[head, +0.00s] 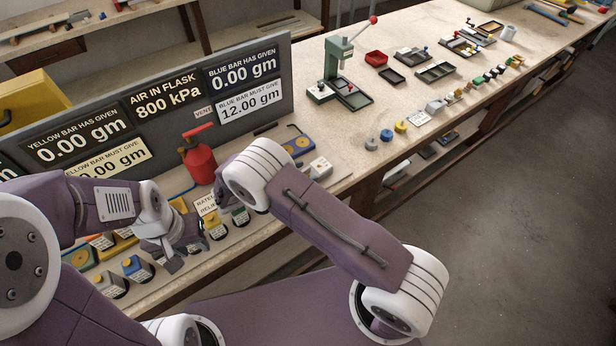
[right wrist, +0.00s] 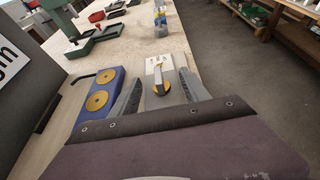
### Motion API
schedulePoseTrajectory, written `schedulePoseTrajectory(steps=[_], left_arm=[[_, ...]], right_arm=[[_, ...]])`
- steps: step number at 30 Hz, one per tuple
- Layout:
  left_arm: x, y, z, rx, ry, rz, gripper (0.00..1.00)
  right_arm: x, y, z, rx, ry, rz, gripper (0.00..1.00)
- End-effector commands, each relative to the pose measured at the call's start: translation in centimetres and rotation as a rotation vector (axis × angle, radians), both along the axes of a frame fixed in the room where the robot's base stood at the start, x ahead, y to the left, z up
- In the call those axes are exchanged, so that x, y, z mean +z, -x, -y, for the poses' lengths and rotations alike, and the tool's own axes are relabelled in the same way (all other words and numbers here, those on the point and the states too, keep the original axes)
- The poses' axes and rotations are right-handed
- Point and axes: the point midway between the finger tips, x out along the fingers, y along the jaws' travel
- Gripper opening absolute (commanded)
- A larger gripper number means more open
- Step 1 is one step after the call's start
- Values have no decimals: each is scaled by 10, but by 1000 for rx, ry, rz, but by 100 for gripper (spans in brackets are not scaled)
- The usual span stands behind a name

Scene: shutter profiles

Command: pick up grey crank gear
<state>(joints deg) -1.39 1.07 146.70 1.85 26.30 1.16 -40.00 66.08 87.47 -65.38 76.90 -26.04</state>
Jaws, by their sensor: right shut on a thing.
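The light grey crank gear (right wrist: 152,66) is a small block with a grey crank lever and a yellow disc on it. In the right wrist view it sits between the two fingers of my right gripper (right wrist: 160,84), which is shut on it. In the head view the grey crank gear (head: 321,168) shows on the bench, just beyond my right wrist; the right fingers are mostly hidden there. I cannot tell whether it touches the bench. My left gripper (head: 178,245) hangs low over the front of the bench, apart from it; its jaw opening is unclear.
A blue plate with two yellow discs (right wrist: 101,92) lies left of the grey crank gear. A red bottle (head: 199,160) stands by the sign board (head: 180,95). Small coloured units (head: 137,267) line the front edge. A green press (head: 338,70) and trays are farther along.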

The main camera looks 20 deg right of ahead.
Motion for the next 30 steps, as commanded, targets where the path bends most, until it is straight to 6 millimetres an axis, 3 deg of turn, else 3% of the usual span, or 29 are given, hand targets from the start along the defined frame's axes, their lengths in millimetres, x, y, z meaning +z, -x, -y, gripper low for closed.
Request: schedulePoseTrajectory(steps=[11, 17, 30], left_arm=[[-1, 0, 0, 0, 0, 0, 36], [-6, 0, 0, 0, 0, 0, 36], [-12, 0, 0, 0, 0, 0, 36]], right_arm=[[5, 0, 0, -2, -1, 2, 0], [37, -1, 0, -2, -2, 7, 0], [98, 74, 58, -1, 0, 3, 0]])
